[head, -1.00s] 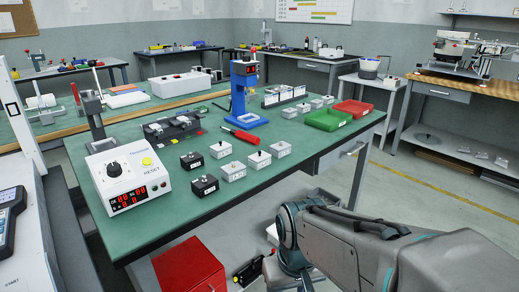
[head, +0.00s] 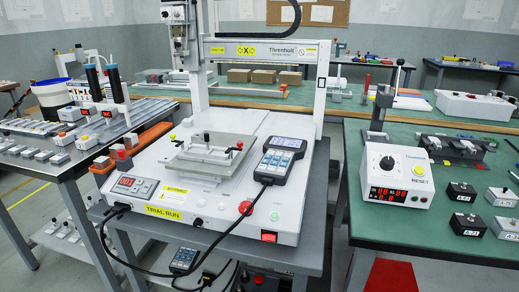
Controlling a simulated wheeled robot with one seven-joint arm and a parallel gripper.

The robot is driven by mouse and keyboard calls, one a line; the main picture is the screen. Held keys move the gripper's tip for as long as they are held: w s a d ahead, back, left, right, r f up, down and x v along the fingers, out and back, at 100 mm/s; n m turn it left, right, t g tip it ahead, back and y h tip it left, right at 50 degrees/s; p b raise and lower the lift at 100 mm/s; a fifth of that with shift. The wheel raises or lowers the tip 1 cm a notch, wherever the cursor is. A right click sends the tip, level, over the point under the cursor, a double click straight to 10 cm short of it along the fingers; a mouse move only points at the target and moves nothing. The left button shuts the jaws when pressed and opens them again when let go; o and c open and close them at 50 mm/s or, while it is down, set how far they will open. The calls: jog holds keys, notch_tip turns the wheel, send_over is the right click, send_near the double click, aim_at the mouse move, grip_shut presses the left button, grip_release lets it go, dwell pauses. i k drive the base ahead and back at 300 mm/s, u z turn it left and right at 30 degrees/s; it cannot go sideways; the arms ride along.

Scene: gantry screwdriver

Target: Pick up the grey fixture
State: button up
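A grey fixture (head: 207,156), a flat plate with a raised frame and small knobs, sits on the white bed of the gantry screwdriver machine (head: 300,215). My gripper is not in this view.
The gantry's column and crossbeam (head: 260,50) stand over the back of the bed. A left bench (head: 75,170) holds several small grey blocks. A green table (head: 390,235) at the right carries a white control box (head: 397,175) and several black blocks.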

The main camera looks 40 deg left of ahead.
aim_at(207, 154)
jog(key=u, duration=1.95)
